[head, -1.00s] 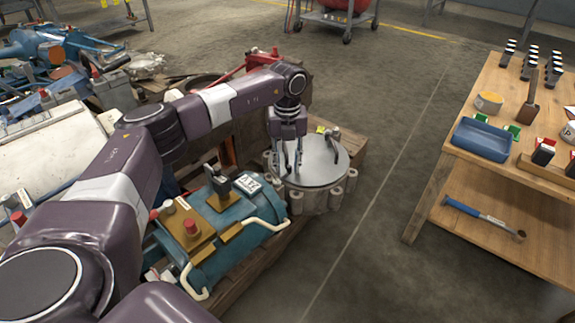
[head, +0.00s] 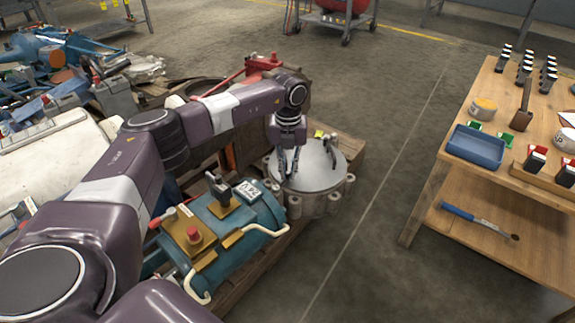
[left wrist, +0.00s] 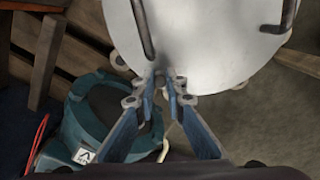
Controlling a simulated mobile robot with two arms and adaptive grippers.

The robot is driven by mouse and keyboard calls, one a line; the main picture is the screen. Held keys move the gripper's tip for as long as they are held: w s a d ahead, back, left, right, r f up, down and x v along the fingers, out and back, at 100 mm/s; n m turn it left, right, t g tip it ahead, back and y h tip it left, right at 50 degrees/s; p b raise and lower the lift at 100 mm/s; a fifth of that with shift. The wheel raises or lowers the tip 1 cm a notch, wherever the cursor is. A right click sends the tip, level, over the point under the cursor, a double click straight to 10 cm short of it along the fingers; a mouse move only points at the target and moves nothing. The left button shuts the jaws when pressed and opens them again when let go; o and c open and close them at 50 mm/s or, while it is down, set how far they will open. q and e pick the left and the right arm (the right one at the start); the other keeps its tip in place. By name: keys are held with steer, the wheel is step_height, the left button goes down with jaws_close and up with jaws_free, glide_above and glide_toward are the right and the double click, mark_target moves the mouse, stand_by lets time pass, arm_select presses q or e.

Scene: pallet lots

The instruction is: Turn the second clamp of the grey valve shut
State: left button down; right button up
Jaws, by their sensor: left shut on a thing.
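The grey valve (head: 312,178) is a round drum with a flat pale lid and lugs around its rim, beyond the teal machine. My left gripper (head: 287,170) points down at the left part of the lid, its fingers close together. In the left wrist view my left gripper (left wrist: 165,80) is at the lid's rim, shut on a clamp. A dark bar (left wrist: 143,28) lies over the lid just above the fingertips; the gripped part is mostly hidden. Another dark clamp handle (head: 333,148) stands at the lid's right side and also shows in the left wrist view (left wrist: 286,17). My right gripper is not in view.
The teal machine (head: 222,235), with a red button and cream handles, stands close in front of the valve. Wooden pallet boards lie beneath. A wooden workbench (head: 490,95) with a blue tray (head: 476,147) is at right. Clear floor lies between.

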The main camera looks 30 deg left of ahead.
mark_target(289, 174)
arm_select(q)
steer(key=shift+s+d+f, duration=0.15)
steer(key=shift+s+f, duration=0.05)
steer(key=shift+s, duration=0.05)
steer(key=c, duration=2)
jaws_free()
steer(key=shift+w+r, duration=0.1)
steer(key=shift+r, duration=0.05)
steer(key=shift+r, duration=0.25)
step_height(289, 174, up, 11)
steer(key=shift+r, duration=0.15)
